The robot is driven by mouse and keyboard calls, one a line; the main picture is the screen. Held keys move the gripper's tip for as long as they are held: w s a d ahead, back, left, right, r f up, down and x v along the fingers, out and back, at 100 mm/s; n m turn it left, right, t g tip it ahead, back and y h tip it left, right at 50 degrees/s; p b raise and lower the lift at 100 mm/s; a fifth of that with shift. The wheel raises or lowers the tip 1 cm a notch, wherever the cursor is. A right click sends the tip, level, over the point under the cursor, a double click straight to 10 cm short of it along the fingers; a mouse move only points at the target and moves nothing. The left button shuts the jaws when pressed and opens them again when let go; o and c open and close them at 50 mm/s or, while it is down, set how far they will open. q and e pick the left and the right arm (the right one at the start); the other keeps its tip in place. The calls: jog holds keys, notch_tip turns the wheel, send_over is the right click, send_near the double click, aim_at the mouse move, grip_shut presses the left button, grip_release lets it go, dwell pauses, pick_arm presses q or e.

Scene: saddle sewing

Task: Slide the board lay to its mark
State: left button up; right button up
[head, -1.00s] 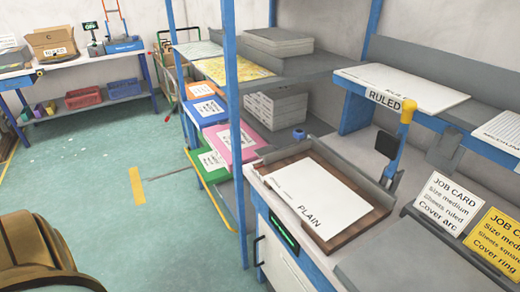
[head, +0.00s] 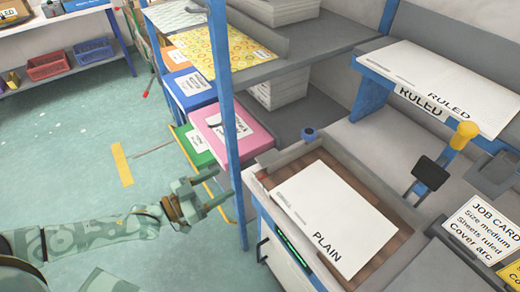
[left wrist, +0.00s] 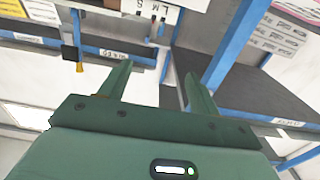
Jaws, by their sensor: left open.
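A brown board (head: 395,243) lies in a grey-edged station with a white sheet marked PLAIN (head: 335,220) on it. A raised grey fence (head: 372,185) runs along its far right side. I cannot tell which part is the board lay, and no mark for it is clear. My left gripper (head: 222,190) is open and empty, left of the station and apart from it, over the floor by the shelf. Its spread fingers show in the left wrist view (left wrist: 158,74) with nothing between them. My right gripper is out of view.
A yellow-knobbed lever (head: 450,150) rises behind the station. A RULED stack (head: 440,85) and a job card (head: 487,232) are at the right. The floor at left is open.

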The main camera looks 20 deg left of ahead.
aim_at(265, 159)
pick_arm(q)
jog(key=b+x, duration=0.2)
jog(key=x, duration=1.3)
jog(key=shift+w+d, duration=0.35)
jog(key=shift+d, duration=0.05)
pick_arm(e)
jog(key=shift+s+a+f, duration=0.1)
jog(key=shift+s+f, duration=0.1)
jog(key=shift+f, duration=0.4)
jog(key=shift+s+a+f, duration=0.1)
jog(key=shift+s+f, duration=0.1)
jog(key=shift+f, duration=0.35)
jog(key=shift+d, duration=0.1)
